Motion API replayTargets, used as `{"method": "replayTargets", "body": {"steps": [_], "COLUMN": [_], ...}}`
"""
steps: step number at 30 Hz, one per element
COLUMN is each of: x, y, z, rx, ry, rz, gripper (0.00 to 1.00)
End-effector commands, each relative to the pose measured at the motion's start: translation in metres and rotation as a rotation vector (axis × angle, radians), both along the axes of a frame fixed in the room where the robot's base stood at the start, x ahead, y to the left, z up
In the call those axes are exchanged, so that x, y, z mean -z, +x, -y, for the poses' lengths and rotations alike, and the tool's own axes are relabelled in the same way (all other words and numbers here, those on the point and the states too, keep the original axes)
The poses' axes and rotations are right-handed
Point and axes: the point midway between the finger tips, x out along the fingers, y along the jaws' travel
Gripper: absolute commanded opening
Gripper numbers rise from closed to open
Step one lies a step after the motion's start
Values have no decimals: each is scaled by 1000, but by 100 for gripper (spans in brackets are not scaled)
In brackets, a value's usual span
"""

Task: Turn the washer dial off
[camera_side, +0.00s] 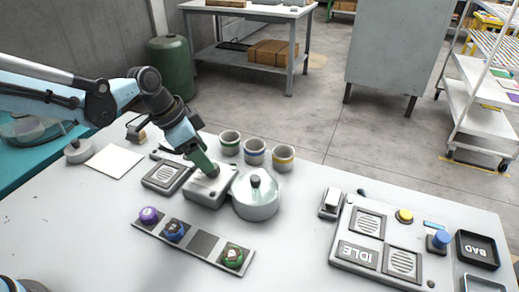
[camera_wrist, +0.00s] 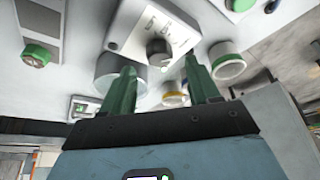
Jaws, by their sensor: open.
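The washer dial (camera_wrist: 158,51) is a dark grey round knob on a pale box (camera_wrist: 133,22) with small printed marks beside it. In the side view the grey box (camera_side: 203,194) stands near the middle of the table, and my gripper mostly hides the dial. My gripper (camera_side: 211,171) has green fingers and points down at the box top. In the wrist view my open gripper (camera_wrist: 159,62) has one finger on each side of the dial in the picture. I cannot tell whether they touch it or which mark it points to.
A lidded grey pot (camera_side: 256,203) stands close right of the box. Several cups (camera_side: 254,152) stand behind. A speaker-like grilled box (camera_side: 166,176) is at left. A strip with coloured knobs (camera_side: 203,243) lies in front. An IDLE panel (camera_side: 357,254) is at right.

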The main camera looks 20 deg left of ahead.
Motion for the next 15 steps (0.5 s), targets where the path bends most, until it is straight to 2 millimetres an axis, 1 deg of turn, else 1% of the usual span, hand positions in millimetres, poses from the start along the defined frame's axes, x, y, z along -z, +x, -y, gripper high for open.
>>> {"method": "replayTargets", "body": {"steps": [1,3,6,10,15], "x": [7,16,24,32,35], "y": [2,4,7,9,10], "z": [3,5,7,9,10], "rx": [1,1,-1,-1,-1], "ry": [0,0,0,0,0], "rz": [0,0,0,0,0], "gripper": [61,61,61,61,61]}}
